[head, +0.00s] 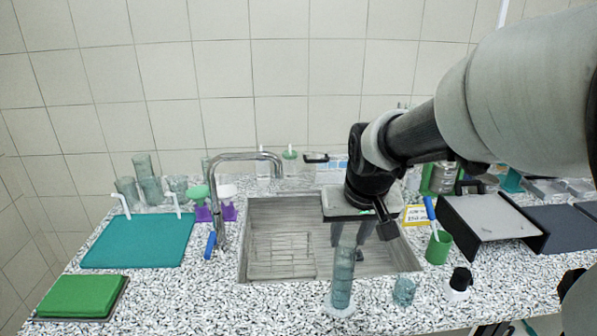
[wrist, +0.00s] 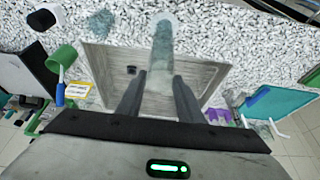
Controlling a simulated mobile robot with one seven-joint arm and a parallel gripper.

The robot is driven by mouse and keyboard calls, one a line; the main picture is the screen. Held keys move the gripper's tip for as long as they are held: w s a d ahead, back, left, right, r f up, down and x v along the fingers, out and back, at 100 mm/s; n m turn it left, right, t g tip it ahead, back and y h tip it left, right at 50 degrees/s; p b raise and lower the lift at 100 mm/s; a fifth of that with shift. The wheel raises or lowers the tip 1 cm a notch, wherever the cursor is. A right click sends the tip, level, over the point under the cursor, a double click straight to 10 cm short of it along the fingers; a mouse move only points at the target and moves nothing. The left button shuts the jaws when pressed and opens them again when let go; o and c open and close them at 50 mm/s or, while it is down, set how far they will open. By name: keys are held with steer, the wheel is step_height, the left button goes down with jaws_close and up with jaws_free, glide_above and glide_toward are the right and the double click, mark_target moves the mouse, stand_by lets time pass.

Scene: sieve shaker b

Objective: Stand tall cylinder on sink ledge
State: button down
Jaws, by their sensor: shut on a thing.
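The tall cylinder (head: 343,280) is clear bluish glass with a pale, wide foot. It looks upright in the head view, in front of the sink basin, with its foot over the speckled front sink ledge (head: 375,312). I cannot tell whether the foot touches the ledge. My gripper (head: 349,238) points down over the basin and is shut on the cylinder's upper part. In the wrist view the cylinder (wrist: 162,45) runs up from between the two dark fingers (wrist: 158,92). The sink (head: 290,250) is grey metal with a rack inside.
A small glass beaker (head: 404,291) stands right of the cylinder. Beyond it are a black-capped bottle (head: 459,281) and a green cup (head: 438,247). A curved faucet (head: 222,185) rises left of the sink. The ledge left of the cylinder is clear.

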steer(key=shift+f, duration=0.1)
steer(key=c, duration=1.2)
jaws_free()
steer(key=v, duration=1.2)
steer(key=shift+t, duration=0.6)
steer(key=s+f, duration=0.1)
steer(key=s, duration=0.3)
steer(key=s+f, duration=0.1)
steer(key=s, duration=0.3)
steer(key=s+f+p, duration=0.1)
steer(key=s+f, duration=0.1)
steer(key=s, duration=0.3)
